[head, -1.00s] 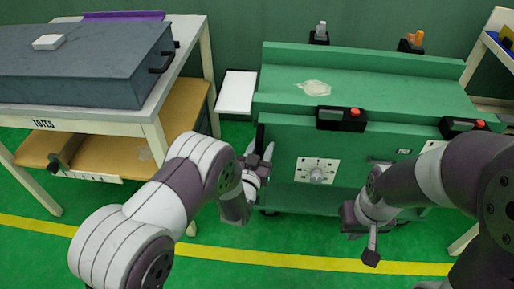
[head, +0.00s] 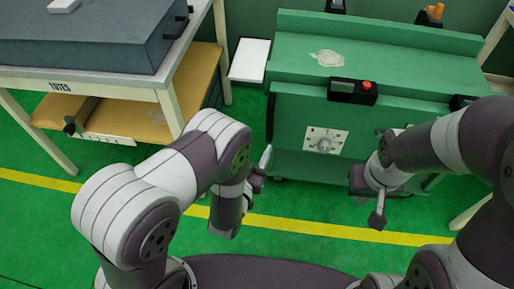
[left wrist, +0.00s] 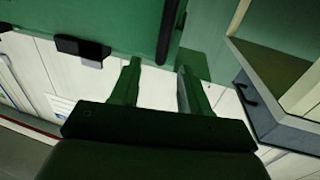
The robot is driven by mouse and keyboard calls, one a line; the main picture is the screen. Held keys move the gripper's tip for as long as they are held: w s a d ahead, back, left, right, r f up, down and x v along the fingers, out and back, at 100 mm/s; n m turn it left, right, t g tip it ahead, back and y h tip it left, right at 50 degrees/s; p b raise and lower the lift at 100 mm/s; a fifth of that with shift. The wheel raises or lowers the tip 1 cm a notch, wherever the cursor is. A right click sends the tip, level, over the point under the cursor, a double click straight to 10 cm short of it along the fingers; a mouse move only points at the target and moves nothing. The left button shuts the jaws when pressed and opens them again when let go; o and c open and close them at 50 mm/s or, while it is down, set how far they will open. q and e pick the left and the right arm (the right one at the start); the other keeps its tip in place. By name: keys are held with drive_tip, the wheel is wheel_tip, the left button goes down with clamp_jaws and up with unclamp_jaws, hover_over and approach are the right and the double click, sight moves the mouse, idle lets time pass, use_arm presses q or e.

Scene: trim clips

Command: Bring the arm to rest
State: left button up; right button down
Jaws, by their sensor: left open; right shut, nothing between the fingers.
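My left gripper (head: 262,172) is in front of the green machine (head: 385,70), over the floor near its lower left side. It also shows in the left wrist view (left wrist: 158,75), its two fingers apart with nothing between them. My right gripper (head: 377,220) hangs in front of the machine's right part, over the green floor. It is shut and holds nothing. Parts of both arms cover the lower right of the machine and the floor.
A table marked TOTES (head: 100,88) with a grey box (head: 100,40) on it stands at the left. A white panel (head: 249,60) is beside the machine. Green floor (head: 60,215) is open at lower left.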

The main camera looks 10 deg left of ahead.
idle(0.4)
use_arm(q)
drive_tip(key=s+a+f+g+y, duration=0.25)
drive_tip(key=s+f+g, duration=0.45)
drive_tip(key=f+g, duration=0.4)
drive_tip(key=s+a+r+n+g+y, duration=0.1)
drive_tip(key=s+a+r+g, duration=0.25)
drive_tip(key=r, duration=0.25)
drive_tip(key=s+a+r+g+y, duration=0.1)
drive_tip(key=s+a+r+g, duration=0.2)
drive_tip(key=s+r, duration=0.25)
drive_tip(key=w+a+r+p, duration=0.1)
drive_tip(key=r+p, duration=1.3)
drive_tip(key=r, duration=0.3)
drive_tip(key=w+a+r+n+t+p, duration=0.1)
drive_tip(key=w+a+r+p, duration=0.1)
drive_tip(key=r+p, duration=1.2)
wheel_tip(320, 180, up, 4)
drive_tip(key=shift+a+f+n, duration=0.15)
drive_tip(key=shift+f+n, duration=0.05)
drive_tip(key=shift+n, duration=0.1)
drive_tip(key=shift+t, duration=0.25)
